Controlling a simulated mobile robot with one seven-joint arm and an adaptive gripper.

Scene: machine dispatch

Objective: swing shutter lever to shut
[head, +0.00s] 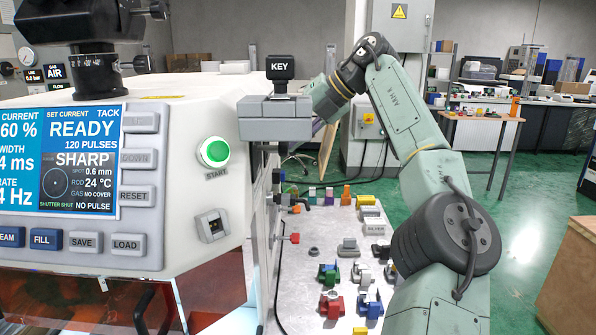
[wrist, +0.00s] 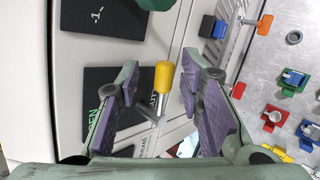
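The shutter lever (wrist: 163,78) shows in the wrist view as a yellow knob on a metal stem, standing out from the pale machine panel. My gripper (wrist: 162,72) is open, its two purple-padded fingers on either side of the knob. Gaps show between the knob and both pads. A black plate with green lettering (wrist: 108,93), partly covered by the left finger, lies beside the lever. In the head view the lever and my fingertips are hidden behind the machine. The machine's screen (head: 68,160) reads READY, with small green text that seems to say SHUTTER SHUT.
A grey block with a KEY switch (head: 280,68) juts from the machine near my wrist. Below, a metal bench top (head: 300,260) holds several coloured fixtures. An orange-handled lever (wrist: 264,24) and a blue block (wrist: 212,27) lie right of my fingers.

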